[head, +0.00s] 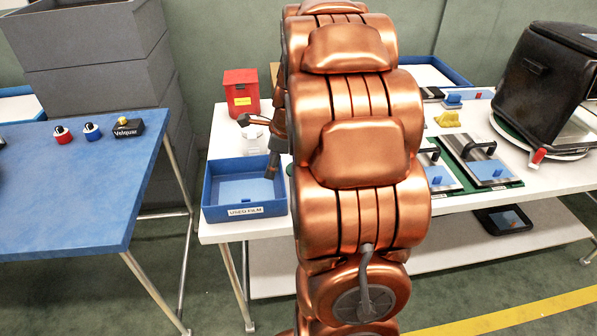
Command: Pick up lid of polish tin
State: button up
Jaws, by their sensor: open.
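I cannot clearly make out the polish tin or its lid in the head view. A small dark green edge (291,171) shows beside my arm, right of the blue tray; it may belong to a tin, but most of it is hidden. My gripper (259,147) is open, partly hidden behind my copper-coloured arm. It is over the back right part of the blue tray, with one dark finger pointing down. I see nothing held between the fingers.
The blue tray (246,211) labelled "USED FILM" sits at the white table's (222,134) left front. A red box (241,92) stands behind it. To the right are metal plates with handles (480,152) and a black machine (548,85). A blue table (75,190) stands left.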

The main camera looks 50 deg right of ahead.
jog(key=d+f+m, duration=0.1)
jog(key=d+m, duration=0.1)
jog(key=d, duration=0.2)
jog(key=d+f+m+t, duration=0.1)
jog(key=d+m, duration=0.2)
jog(key=d, duration=0.2)
jog(key=d+f+m+h, duration=0.1)
jog(key=d+m, duration=0.2)
jog(key=d, duration=0.1)
jog(key=shift+w+d+f+b, duration=0.35)
jog(key=shift+w, duration=0.05)
jog(key=shift+w+d+f+m, duration=0.1)
jog(key=shift+d+f+m, duration=0.1)
jog(key=shift+m, duration=0.1)
jog(key=shift+w+p+x, duration=0.2)
jog(key=shift+p+x, duration=0.45)
jog(key=shift+x, duration=3.05)
jog(key=shift+a+r, duration=0.1)
jog(key=shift+c, duration=0.2)
jog(key=c, duration=1)
